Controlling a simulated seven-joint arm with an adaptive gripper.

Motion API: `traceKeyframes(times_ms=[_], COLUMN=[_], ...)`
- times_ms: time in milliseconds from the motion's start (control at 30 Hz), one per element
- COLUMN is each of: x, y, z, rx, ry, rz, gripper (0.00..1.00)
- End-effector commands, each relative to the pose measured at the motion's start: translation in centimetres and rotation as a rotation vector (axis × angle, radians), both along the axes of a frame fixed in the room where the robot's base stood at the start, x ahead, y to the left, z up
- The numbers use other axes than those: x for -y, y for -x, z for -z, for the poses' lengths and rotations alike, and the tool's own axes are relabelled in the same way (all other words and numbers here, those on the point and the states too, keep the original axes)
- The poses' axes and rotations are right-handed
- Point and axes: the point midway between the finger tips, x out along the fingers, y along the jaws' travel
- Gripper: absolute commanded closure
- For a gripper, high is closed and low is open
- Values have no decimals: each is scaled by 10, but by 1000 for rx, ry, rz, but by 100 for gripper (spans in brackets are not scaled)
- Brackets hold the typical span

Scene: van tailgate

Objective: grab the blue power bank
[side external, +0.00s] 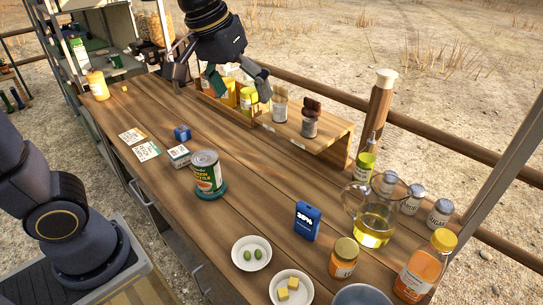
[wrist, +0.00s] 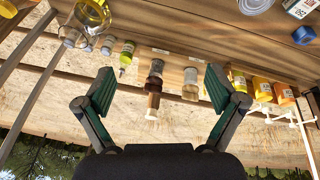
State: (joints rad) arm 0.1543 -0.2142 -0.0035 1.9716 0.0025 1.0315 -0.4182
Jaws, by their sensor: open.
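The blue power bank (side external: 306,221), an upright dark-blue block with a white percentage marking, stands on the wooden table in the right half of the side external view. It does not show in the wrist view. My gripper (side external: 238,86) is high over the far side of the table, near the spice shelf, well away from the power bank. In the wrist view my gripper (wrist: 159,82) has its two green-padded fingers wide apart with nothing held between them.
A green-labelled can (side external: 207,172) stands left of the power bank. A small blue item (side external: 182,132) lies farther back.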

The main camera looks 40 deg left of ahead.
Motion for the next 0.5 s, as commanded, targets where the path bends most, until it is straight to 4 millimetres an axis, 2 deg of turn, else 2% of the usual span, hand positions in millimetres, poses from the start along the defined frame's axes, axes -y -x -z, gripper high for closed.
traceKeyframes(times_ms=[33, 100, 200, 333, 500], x=[17, 41, 73, 106, 123], y=[-21, -45, -70, -82, -76], z=[12, 30, 63, 107, 144], rx=[-50, -109, -188, -270, -342], ry=[1, -1, -18, -48, -78], rz=[11, 23, 53, 110, 151], gripper=[6, 6, 6, 6, 6])
